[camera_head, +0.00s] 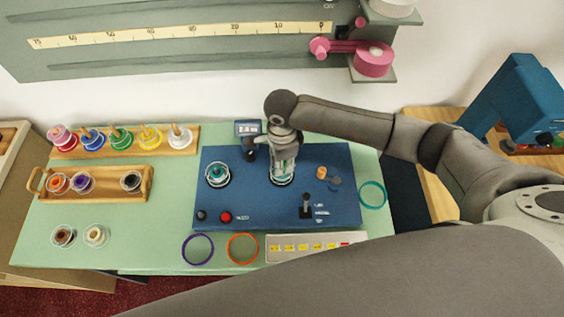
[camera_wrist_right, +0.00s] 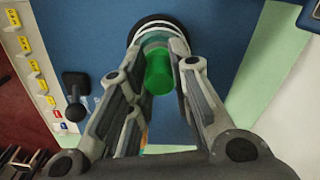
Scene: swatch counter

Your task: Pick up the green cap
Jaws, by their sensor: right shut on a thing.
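The green cap (camera_wrist_right: 158,72) is a bright green cylinder between the fingertips of my right gripper (camera_wrist_right: 160,68) in the right wrist view. The gripper is shut on it. Behind it is a round clear rim with a dark ring (camera_wrist_right: 150,25) on the blue panel. In the head view my right gripper (camera_head: 284,166) points down over the right part of the blue panel (camera_head: 250,200), and its fingers mostly hide the cap. I cannot tell whether the cap is clear of the spot beneath it. My left gripper is not in view.
A clear-rimmed round holder (camera_head: 217,174) stands on the panel's left. A black lever (camera_head: 306,205) and a red button (camera_head: 226,217) are near its front. A wooden tray (camera_head: 108,193) with small jars and a rack of coloured spools (camera_head: 180,149) stand left. Coloured rings (camera_head: 372,194) lie around.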

